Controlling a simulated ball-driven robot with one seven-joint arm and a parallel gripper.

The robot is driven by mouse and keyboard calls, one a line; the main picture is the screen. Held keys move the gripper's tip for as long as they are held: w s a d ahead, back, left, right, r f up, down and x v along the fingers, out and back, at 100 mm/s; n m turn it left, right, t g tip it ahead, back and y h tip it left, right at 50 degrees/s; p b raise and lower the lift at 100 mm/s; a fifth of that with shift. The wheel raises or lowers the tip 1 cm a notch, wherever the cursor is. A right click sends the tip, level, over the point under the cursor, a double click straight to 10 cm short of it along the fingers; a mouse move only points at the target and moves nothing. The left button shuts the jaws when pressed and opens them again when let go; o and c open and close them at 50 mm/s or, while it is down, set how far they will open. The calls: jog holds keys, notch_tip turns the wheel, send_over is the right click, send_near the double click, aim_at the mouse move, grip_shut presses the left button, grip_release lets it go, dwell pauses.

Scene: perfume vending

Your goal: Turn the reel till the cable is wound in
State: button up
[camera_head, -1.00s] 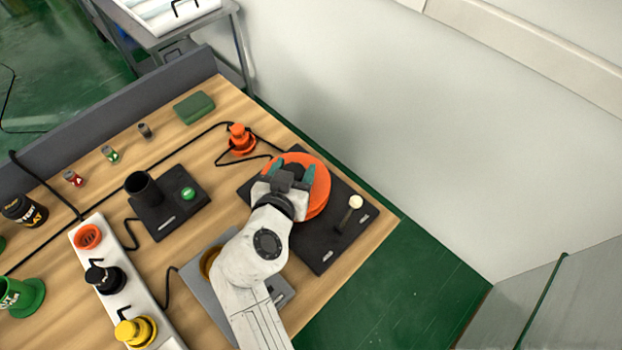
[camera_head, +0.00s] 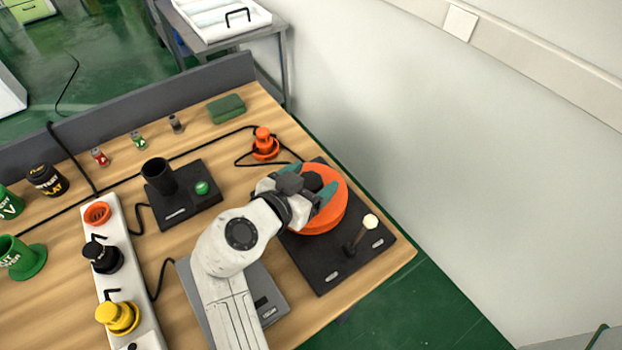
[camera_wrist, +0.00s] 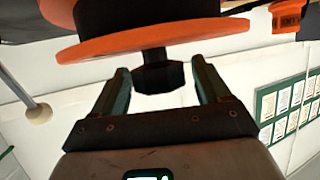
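The orange reel (camera_head: 335,212) sits on a black base plate (camera_head: 318,272) at the table's right end. It has a dark central knob (camera_head: 312,181), which also shows in the wrist view (camera_wrist: 160,76). A black cable (camera_head: 285,152) runs from the reel area past an orange plug (camera_head: 264,146) and off left along the table. My gripper (camera_head: 314,184) is over the reel with its teal fingers apart. In the wrist view my gripper (camera_wrist: 160,83) has the knob between its fingertips, with gaps visible on both sides. How much cable is on the reel is hidden.
A lever with a white ball (camera_head: 370,221) stands on the base plate's right part. A grey plate (camera_head: 195,290) lies under my arm. A white socket strip (camera_head: 112,265) and a black cup holder (camera_head: 180,212) are to the left. A wall (camera_head: 480,160) is at right.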

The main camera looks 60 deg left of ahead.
jog(key=b+v, duration=0.1)
jog(key=v, duration=0.9)
jog(key=shift+s+d+r, duration=0.15)
jog(key=shift+s+d, duration=0.05)
jog(key=shift+s, duration=0.1)
